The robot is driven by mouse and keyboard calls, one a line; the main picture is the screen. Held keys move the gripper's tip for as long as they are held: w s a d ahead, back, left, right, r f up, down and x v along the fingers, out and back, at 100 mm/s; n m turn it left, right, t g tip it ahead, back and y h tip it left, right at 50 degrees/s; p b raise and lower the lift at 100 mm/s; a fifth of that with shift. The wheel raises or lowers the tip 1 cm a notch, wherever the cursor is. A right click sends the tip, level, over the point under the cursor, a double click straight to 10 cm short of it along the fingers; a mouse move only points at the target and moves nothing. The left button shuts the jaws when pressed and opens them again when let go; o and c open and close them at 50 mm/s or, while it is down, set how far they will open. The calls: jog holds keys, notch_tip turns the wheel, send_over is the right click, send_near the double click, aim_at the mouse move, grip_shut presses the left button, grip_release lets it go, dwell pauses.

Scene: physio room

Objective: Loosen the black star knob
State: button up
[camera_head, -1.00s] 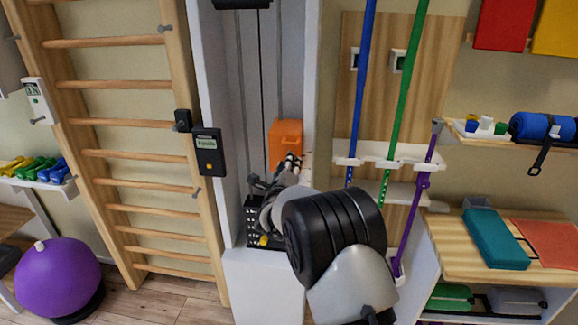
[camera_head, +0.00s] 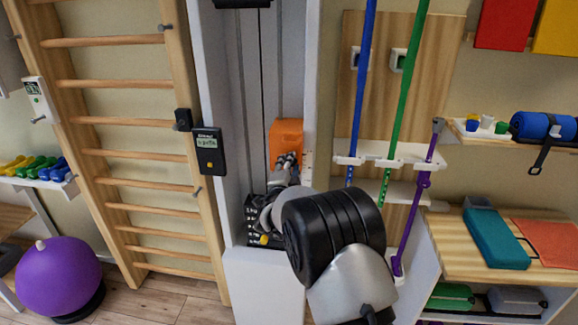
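I cannot make out the black star knob clearly; my arm covers part of the area where it may be. My gripper (camera_head: 286,162) is small and far off, inside the white upright frame of the pulley machine (camera_head: 226,120). It is in front of the lower part of an orange block (camera_head: 285,135). I cannot tell whether it touches the block or whether its fingers are open or shut. Below and left of it is a black perforated part (camera_head: 251,222) with a small yellow knob (camera_head: 264,240), partly hidden by my arm.
A wooden wall-bar ladder (camera_head: 120,153) and a black display box (camera_head: 208,152) are to the left. Blue (camera_head: 365,70) and green (camera_head: 408,75) poles and a purple crutch (camera_head: 420,195) stand close on the right. A purple ball (camera_head: 60,278) is on the floor.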

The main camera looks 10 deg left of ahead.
jog(key=m+p, duration=0.3)
jog(key=m, duration=0.8)
jog(key=m+p, duration=0.4)
jog(key=m, duration=0.7)
jog(key=m+p, duration=0.3)
jog(key=m, duration=0.9)
jog(key=shift+d+r+p, duration=0.15)
jog(key=shift+d+p, duration=0.2)
jog(key=shift+p, duration=0.05)
dwell(0.5)
jog(key=o, duration=1.1)
jog(key=shift+c, duration=0.2)
